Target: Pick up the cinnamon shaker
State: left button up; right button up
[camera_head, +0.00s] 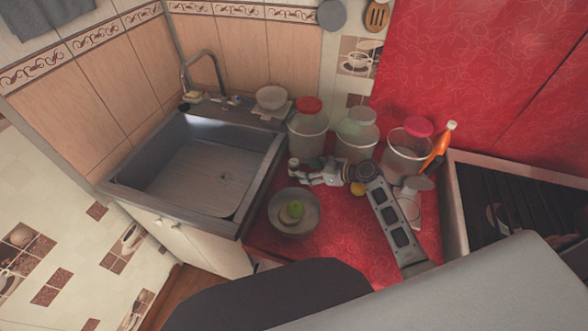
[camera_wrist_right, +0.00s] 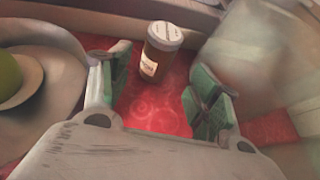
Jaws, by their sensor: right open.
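The cinnamon shaker (camera_wrist_right: 153,66), a small brown jar with a whitish lid and a pale label, stands upright on the red counter in the right wrist view. I cannot clearly make it out in the head view. My right gripper (camera_head: 296,170) is open and empty, reaching left over the counter. In the wrist view its green-padded fingers (camera_wrist_right: 158,84) are spread, with the shaker ahead between them and slightly beyond the tips. No contact shows. My left gripper is not in view.
A bowl (camera_head: 283,228) with a green fruit (camera_head: 293,210) lies close to the right gripper. Clear canisters (camera_head: 308,140) (camera_head: 357,145) stand behind my arm, and another canister (camera_head: 405,158) is farther right. The sink (camera_head: 190,172) is left; a dark-slatted rack (camera_head: 500,185) is right.

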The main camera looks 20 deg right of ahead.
aim_at(297, 167)
jog(key=shift+x, duration=1.95)
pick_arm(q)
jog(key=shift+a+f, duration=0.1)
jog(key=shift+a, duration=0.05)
pick_arm(e)
jog(key=shift+w+a+f, duration=0.25)
jog(key=shift+a+f, duration=0.05)
jog(key=shift+a, duration=0.25)
jog(key=c, duration=1.1)
jog(key=shift+r, duration=0.1)
jog(key=shift+r, duration=0.7)
notch_tip(297, 167, up, 8)
jog(key=shift+f+p, duration=0.15)
jog(key=shift+p, duration=0.4)
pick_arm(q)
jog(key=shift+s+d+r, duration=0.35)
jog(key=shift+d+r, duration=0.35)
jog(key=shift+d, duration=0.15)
pick_arm(e)
jog(key=shift+r, duration=0.4)
